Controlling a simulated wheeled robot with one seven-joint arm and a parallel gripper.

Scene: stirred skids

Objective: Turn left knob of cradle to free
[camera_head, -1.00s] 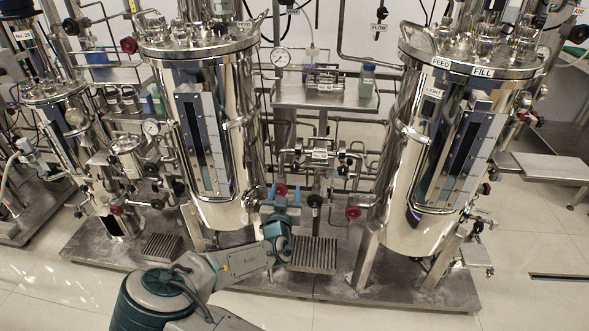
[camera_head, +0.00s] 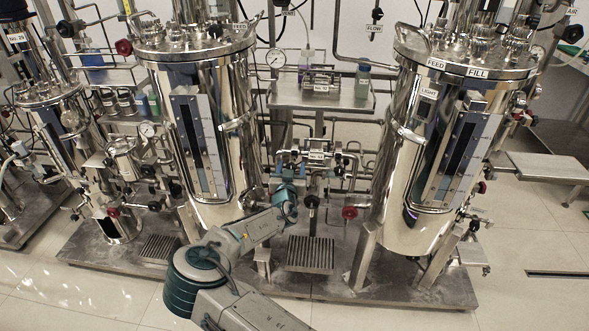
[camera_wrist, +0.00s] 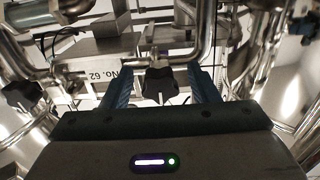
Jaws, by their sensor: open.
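In the wrist view, a black lobed knob (camera_wrist: 160,84) lies in the gap between the fingers of my open gripper (camera_wrist: 162,86). It hangs below a metal pipe, in front of a metal body with a "No. 62" label (camera_wrist: 108,80). A second black knob (camera_wrist: 22,92) is to the left, outside the fingers. I cannot tell whether either finger touches the middle knob, nor which way it is set. In the head view, my gripper (camera_head: 288,186) is at the low pipework below a labelled metal unit (camera_head: 317,155), between the two large tanks. Its fingertips are hard to make out there.
Shiny tanks stand left (camera_head: 222,130) and right (camera_head: 405,180) of my arm. A red knob (camera_head: 349,212) is to the right of my gripper. Open floor lies in front of the skid.

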